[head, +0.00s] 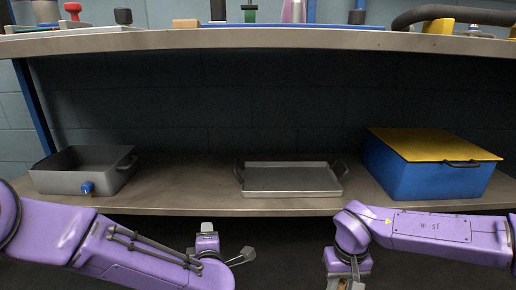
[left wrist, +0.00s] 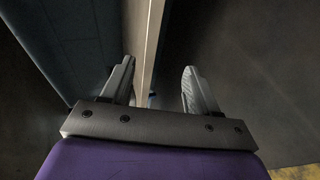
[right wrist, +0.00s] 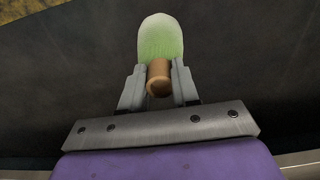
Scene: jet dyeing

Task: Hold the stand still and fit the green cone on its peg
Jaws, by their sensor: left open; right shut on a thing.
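A green cone (right wrist: 162,38), pale at its far end, with a brown core tube (right wrist: 159,78), shows in the right wrist view. My right gripper (right wrist: 158,82) is shut on the brown tube. In the head view this gripper (head: 347,283) is cut off by the bottom edge and the cone is not visible. My left gripper (head: 226,243) is open and empty, below and in front of the lower shelf; it also shows in the left wrist view (left wrist: 158,85). I cannot make out the stand or its peg for sure; the upper shelf's items are cut off by the top edge.
The upper shelf (head: 300,41) carries several small items, among them a green one (head: 250,14) and a pink one (head: 292,12). The lower shelf (head: 200,185) holds a grey bin (head: 75,180), a metal tray (head: 292,193) and a blue box (head: 425,182) with a yellow top.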

